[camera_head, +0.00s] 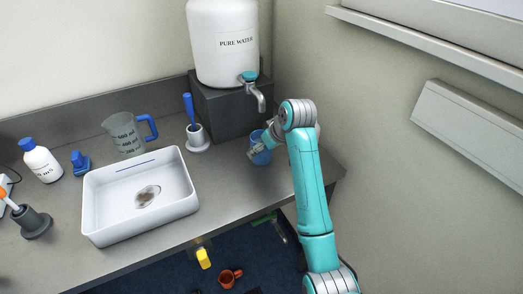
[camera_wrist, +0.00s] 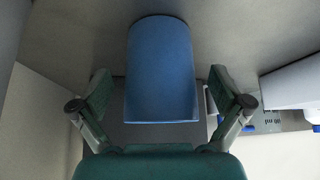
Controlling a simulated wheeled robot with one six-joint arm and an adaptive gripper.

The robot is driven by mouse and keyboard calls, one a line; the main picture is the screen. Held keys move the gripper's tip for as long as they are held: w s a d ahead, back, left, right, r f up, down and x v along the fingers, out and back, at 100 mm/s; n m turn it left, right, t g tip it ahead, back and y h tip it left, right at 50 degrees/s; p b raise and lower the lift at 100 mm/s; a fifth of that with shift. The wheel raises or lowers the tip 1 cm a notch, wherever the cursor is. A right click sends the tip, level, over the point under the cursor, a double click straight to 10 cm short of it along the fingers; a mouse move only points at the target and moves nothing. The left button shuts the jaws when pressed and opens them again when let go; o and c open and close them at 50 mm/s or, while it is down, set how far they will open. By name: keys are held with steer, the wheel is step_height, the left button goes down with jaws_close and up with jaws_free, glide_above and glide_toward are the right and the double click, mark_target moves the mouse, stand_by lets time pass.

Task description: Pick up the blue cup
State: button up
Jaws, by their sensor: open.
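The blue cup (camera_head: 260,147) stands on the grey table below the tap of the water tank, partly hidden by my gripper and arm in the head view. In the wrist view the cup (camera_wrist: 161,72) fills the upper middle, between the two fingers. My gripper (camera_wrist: 161,88) is open, with one finger on each side of the cup and a visible gap at both sides. It also shows in the head view (camera_head: 257,149) at the cup. The cup is not gripped.
A white tank labelled PURE WATER (camera_head: 222,45) stands on a dark block (camera_head: 222,108) behind the cup. A white tray (camera_head: 140,195), a measuring jug (camera_head: 126,134) and a blue-handled brush in a holder (camera_head: 195,130) stand to the left. A wall is close on the right.

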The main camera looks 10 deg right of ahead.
steer(key=shift+x, duration=1.35)
steer(key=shift+r, duration=0.1)
steer(key=c, duration=1.6)
